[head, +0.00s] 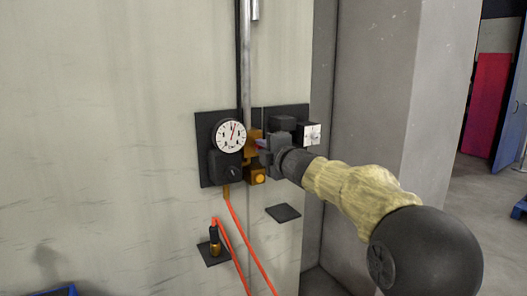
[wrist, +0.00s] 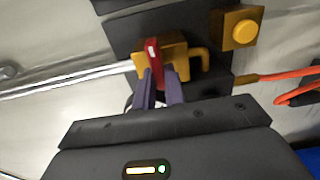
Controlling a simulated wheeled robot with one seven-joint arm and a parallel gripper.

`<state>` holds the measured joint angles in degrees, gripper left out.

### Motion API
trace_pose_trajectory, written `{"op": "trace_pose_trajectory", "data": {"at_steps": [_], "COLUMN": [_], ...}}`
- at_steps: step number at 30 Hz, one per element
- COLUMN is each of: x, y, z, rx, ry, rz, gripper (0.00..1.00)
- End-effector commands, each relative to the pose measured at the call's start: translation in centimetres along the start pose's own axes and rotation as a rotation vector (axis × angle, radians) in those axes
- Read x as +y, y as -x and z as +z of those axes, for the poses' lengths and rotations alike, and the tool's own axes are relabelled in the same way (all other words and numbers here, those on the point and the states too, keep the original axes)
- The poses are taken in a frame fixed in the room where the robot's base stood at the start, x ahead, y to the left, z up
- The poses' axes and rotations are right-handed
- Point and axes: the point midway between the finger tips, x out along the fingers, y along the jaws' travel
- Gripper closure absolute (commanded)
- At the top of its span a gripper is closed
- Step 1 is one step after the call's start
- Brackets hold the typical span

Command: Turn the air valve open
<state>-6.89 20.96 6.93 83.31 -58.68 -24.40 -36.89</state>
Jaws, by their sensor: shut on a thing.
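The air valve is a brass-coloured body (wrist: 177,56) with a red handle (wrist: 152,50), set on the pipe on a dark wall panel. In the head view its brass part (head: 253,136) is mostly hidden behind my gripper. My gripper (wrist: 159,76) is shut on the red handle, with one finger on each side of it. In the wrist view the handle's far end stands out past the fingertips. In the head view my gripper (head: 264,147) reaches the panel from the right, and the handle hardly shows.
A round white gauge (head: 230,135) sits left of the valve on the dark panel (head: 204,129). A metal pipe (head: 247,60) runs up the wall. A yellow button (wrist: 240,32) is close by. Orange hoses (head: 246,245) hang below. A grey pillar (head: 370,90) stands to the right.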

Motion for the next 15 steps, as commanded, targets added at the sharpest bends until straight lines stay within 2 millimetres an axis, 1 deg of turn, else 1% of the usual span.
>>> {"op": "trace_pose_trajectory", "data": {"at_steps": [11, 12, 14, 15], "x": [-0.2, -0.21, -0.2, -0.18], "y": [-0.01, -0.01, -0.01, -0.01], "z": [0.04, 0.04, 0.04, 0.04], "rx": [0.0, 0.0, 0.0, 0.0], "ry": [0.008, 0.008, 0.008, 0.007], "rz": [-0.004, -0.004, -0.004, -0.003], "gripper": [1.0, 0.82, 0.71, 0.66]}}
